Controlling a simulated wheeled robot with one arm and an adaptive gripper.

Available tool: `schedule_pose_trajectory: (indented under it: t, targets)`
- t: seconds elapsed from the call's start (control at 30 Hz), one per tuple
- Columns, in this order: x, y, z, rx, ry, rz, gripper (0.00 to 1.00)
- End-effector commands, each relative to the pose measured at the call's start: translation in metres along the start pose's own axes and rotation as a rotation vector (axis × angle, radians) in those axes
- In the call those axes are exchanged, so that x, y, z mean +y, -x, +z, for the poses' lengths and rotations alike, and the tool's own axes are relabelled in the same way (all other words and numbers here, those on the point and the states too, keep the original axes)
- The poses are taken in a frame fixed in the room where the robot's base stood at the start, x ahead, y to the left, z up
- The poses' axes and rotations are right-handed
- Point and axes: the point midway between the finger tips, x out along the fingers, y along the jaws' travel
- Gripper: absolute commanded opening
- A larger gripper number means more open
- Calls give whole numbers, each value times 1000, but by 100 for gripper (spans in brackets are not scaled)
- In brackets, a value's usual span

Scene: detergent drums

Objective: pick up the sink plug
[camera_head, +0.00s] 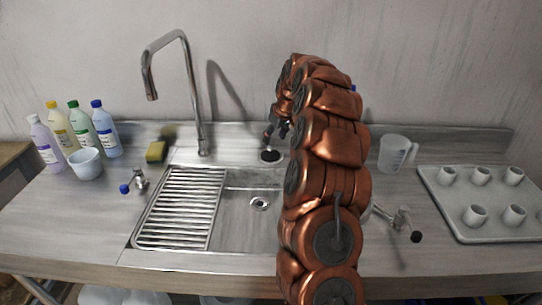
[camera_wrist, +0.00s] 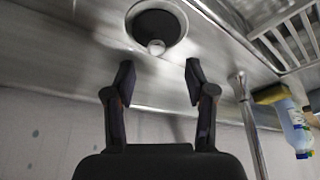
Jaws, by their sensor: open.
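The sink plug (camera_head: 270,155) shows in the head view as a small dark disc on the metal ledge behind the sink basin. In the wrist view the plug (camera_wrist: 158,27) is a dark round piece with a pale rim and a small light knob near its lower edge. My gripper (camera_wrist: 160,73) is open and empty, with the plug just beyond its fingertips and roughly centred between them. In the head view my gripper (camera_head: 273,130) is above the plug, partly hidden by my copper arm. A gap shows between the fingers and the plug.
The tall faucet (camera_head: 202,120) stands left of the plug, with a yellow sponge (camera_head: 156,151) farther left. The basin drain (camera_head: 259,204) and drying rack (camera_head: 182,205) lie in front. Several bottles (camera_head: 82,130), a clear jug (camera_head: 395,153) and a tray of cups (camera_head: 445,222) stand farther off.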

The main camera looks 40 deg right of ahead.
Motion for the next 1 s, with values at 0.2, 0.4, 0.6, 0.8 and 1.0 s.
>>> schedule_pose_trajectory:
  t: [0.2, 0.4, 0.6, 0.8, 1.0]
  targets:
    - [6, -16, 0, -1, -3, 4, 55]
    - [5, -30, 0, -2, -3, 3, 55]
    - [5, -44, -2, 0, -2, 4, 55]
    - [4, -69, -1, -4, -2, 3, 55]
    - [5, -80, -2, 2, -2, 6, 55]
